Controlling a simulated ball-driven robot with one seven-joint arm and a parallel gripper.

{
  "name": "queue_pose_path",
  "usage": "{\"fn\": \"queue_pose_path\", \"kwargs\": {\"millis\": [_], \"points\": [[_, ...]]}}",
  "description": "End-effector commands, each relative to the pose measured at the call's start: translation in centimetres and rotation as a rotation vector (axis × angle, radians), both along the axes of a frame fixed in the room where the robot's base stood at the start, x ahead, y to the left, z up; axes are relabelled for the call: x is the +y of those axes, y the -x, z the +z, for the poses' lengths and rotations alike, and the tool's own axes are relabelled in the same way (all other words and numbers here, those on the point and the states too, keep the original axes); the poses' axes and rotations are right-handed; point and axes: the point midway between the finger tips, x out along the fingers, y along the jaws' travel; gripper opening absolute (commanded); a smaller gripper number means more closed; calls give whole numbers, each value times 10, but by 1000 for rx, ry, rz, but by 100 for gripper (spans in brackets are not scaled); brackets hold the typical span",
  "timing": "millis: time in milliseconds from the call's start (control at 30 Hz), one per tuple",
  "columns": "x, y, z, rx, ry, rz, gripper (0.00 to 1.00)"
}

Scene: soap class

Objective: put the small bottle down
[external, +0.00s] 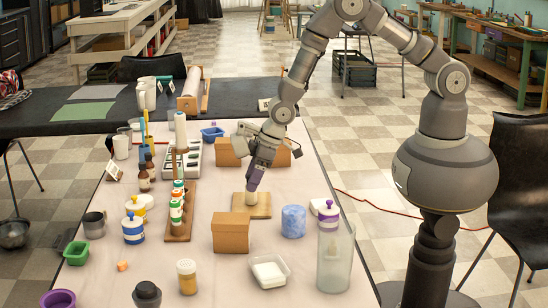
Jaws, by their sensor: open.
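A small pale bottle (251,199) stands on a light wooden board (264,211) near the middle of the table. It looks upright, but its upper part is hidden by my gripper (253,187). My gripper points down right over the bottle, with its fingertips at the bottle's top. The jaws are open. The view is too small to show whether a finger still touches the bottle.
A cardboard box (231,234) stands just in front of the board, and a blue cylinder (293,221) stands to its right. A wooden rack of small bottles (178,222) is on the left. A tall glass cylinder (335,262) and white dish (269,271) are nearer the front.

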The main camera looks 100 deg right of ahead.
Motion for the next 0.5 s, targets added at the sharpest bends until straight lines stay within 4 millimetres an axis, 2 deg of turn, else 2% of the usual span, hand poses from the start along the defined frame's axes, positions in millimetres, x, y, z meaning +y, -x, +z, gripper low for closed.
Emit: {"fn": "queue_pose_path", "kwargs": {"millis": [33,200,333,500], "points": [[0,4,17,-3,0,0,65],[0,20,53,-1,0,0,65],[0,28,71,-1,0,0,65],[0,33,80,0,0,0,65]]}}
